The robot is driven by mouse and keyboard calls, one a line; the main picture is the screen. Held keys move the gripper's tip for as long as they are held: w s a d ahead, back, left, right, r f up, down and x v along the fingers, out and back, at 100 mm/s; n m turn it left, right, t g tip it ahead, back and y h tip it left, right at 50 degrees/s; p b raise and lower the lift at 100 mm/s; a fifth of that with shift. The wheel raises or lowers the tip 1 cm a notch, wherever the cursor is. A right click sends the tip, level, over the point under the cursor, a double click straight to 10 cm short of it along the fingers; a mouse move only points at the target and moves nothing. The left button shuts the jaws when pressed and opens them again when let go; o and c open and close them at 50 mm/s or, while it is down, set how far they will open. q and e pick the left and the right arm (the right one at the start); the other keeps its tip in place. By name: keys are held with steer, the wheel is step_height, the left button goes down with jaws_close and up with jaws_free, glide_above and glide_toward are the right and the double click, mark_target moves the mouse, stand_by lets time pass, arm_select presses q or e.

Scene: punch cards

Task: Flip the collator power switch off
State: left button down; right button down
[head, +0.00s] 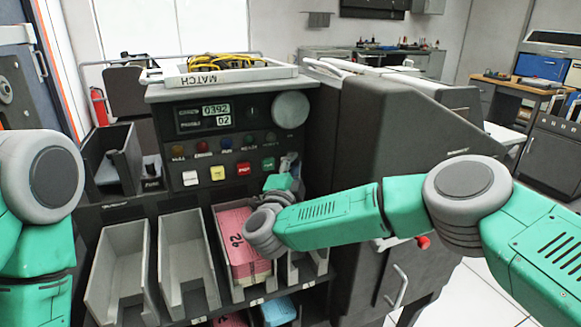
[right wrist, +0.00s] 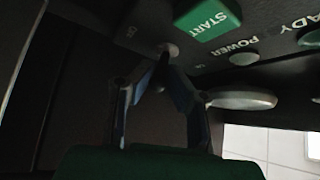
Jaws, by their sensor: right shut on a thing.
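The collator's dark control panel (head: 235,130) faces me in the middle of the head view. My right gripper (head: 288,168) is at the panel's lower right corner, just right of the green START button (head: 268,164). In the right wrist view, my right gripper (right wrist: 156,82) is shut on the small metal lever of the power switch (right wrist: 166,50). The lever comes out of a round collar, close to the START button. The fingers hide part of the lever, and its on or off position is hard to read. My left gripper is out of view; only my left arm shows.
Several grey card bins (head: 117,265) sit below the panel; one holds pink cards (head: 238,240), under my right forearm. A white tray (head: 262,74) marked MATCH with yellow cable lies on top. The machine's dark housing (head: 375,130) stands right of the panel.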

steer(key=shift+d+f, duration=0.3)
steer(key=shift+d, duration=0.1)
steer(key=c, duration=1.5)
jaws_free()
steer(key=shift+d, duration=0.1)
steer(key=shift+d+r, duration=0.1)
steer(key=shift+s, duration=0.15)
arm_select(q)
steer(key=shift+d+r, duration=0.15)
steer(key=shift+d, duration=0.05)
arm_select(e)
steer(key=v, duration=1.1)
steer(key=shift+s, duration=0.3)
steer(key=shift+a, duration=0.25)
